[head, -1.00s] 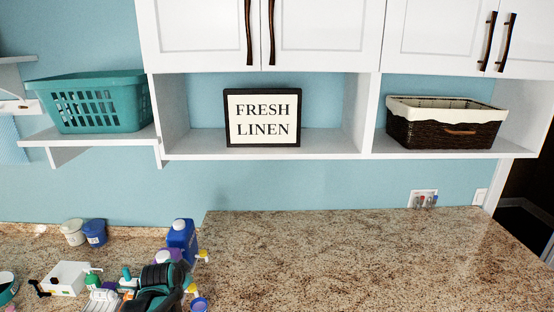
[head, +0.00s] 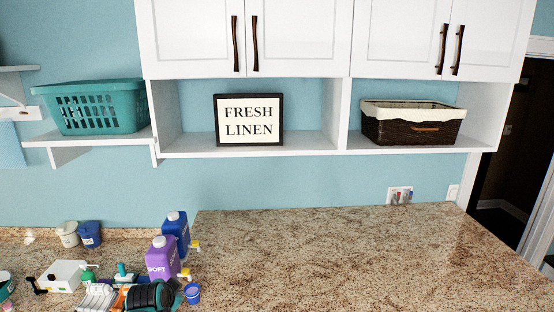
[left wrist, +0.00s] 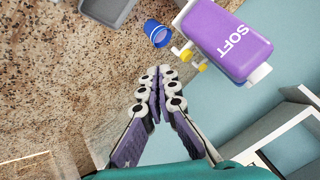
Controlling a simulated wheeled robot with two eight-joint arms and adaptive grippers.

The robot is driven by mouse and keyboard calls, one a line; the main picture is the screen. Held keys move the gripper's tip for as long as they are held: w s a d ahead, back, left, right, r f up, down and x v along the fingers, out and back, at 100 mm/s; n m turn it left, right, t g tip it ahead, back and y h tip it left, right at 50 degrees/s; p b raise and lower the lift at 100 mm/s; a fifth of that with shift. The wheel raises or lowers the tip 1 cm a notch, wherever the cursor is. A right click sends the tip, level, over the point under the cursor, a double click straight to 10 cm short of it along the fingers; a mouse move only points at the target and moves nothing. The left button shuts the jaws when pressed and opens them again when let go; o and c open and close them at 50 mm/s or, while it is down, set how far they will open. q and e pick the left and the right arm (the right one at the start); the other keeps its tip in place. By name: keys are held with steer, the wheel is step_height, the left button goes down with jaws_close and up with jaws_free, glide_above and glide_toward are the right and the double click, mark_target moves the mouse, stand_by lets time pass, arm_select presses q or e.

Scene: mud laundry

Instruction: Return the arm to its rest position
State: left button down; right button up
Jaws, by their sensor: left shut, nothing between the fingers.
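My left gripper (left wrist: 160,75) shows in the left wrist view with its fingertips together and nothing between them. It is apart from the purple bottle marked SOFT (left wrist: 232,42) and the small blue cup (left wrist: 157,33) beyond its tips. In the head view, a black and teal part that looks like my left arm (head: 152,296) is at the bottom edge, in front of the purple bottle (head: 161,260). The left fingers cannot be made out there. My right gripper is in neither view.
A blue bottle (head: 176,232) stands behind the purple one, and the blue cup (head: 192,294) is to its right. Small items crowd the counter's left. The granite counter (head: 340,255) is clear to the right. Shelves with a teal basket (head: 102,108) and wicker basket (head: 412,125) hang above.

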arm_select(q)
steer(key=s+d+f+n+g+b, duration=0.1)
steer(key=s+d+f+n+b, duration=0.2)
steer(key=s+f+b, duration=0.9)
steer(key=s+d+f+n+g+h+b, duration=0.1)
steer(key=s+d+f+n+b, duration=0.2)
steer(key=s+d+f+b, duration=0.5)
steer(key=s+f+b, duration=0.5)
steer(key=f+b, duration=0.2)
steer(key=f, duration=0.1)
steer(key=shift+f+n, duration=0.2)
steer(key=shift+n, duration=0.1)
steer(key=shift+s, duration=0.1)
